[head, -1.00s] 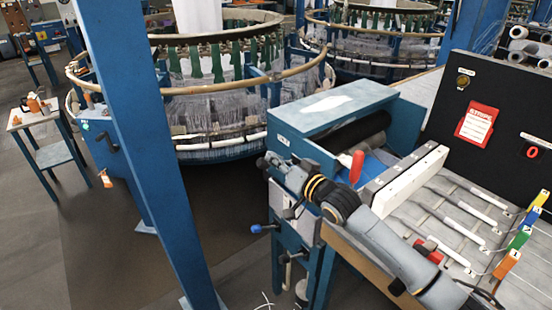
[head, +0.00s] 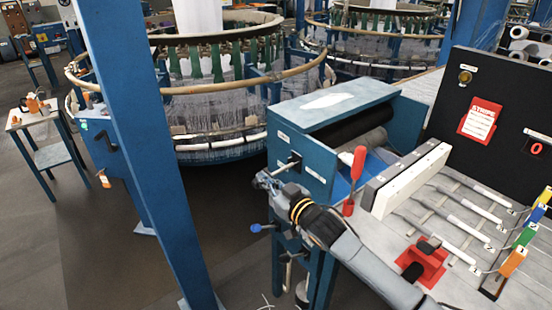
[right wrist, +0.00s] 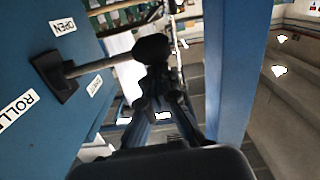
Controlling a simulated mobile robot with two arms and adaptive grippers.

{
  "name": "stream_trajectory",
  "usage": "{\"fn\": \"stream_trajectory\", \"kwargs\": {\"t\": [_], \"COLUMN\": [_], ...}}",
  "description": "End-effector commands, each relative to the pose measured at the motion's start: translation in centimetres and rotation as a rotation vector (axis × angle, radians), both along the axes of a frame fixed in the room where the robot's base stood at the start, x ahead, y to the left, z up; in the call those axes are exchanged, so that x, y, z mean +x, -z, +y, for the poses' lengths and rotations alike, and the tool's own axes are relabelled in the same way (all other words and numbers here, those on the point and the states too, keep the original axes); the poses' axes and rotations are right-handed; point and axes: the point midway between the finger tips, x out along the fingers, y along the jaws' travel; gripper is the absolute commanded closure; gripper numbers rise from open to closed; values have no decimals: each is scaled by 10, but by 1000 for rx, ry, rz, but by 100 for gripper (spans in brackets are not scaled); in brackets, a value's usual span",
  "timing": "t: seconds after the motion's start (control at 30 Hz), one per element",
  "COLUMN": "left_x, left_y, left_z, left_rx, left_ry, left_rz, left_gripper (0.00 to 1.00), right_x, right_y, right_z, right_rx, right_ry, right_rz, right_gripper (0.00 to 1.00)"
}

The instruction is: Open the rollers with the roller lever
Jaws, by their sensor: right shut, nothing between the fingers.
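The roller lever (head: 284,165) is a metal rod with a black knob on the side of the blue roller box (head: 308,157). In the right wrist view the lever (right wrist: 90,67) sticks out from a black plate, and its knob (right wrist: 152,48) is just beyond my fingertips. An "OPEN" label (right wrist: 62,26) is beside the plate, with a partly cut-off "ROLL" label (right wrist: 18,108). My right gripper (head: 260,179) is shut and empty, just below and left of the lever; I cannot tell whether it touches the knob. The dark rollers (head: 357,128) show inside the box. My left gripper is not in view.
A red-handled lever (head: 355,180) stands beside the box, near my right forearm. A blue-knobbed handle (head: 257,228) sits below my gripper. A blue post (head: 150,150) rises to the left. Open floor (head: 100,250) lies around it.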

Motion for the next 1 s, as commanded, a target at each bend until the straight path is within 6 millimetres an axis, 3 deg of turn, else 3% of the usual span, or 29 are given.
{"fn": "stream_trajectory", "kwargs": {"t": [0.1,0.4,1.0], "left_x": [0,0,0], "left_y": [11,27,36], "left_z": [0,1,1], "left_rx": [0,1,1], "left_ry": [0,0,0], "left_rz": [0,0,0], "left_gripper": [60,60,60], "right_x": [-1,0,3], "right_y": [21,47,62], "right_z": [1,-1,-5], "right_rx": [-89,-271,-393], "right_ry": [1,1,1], "right_rz": [-57,-191,-280], "right_gripper": [100,100,100]}}
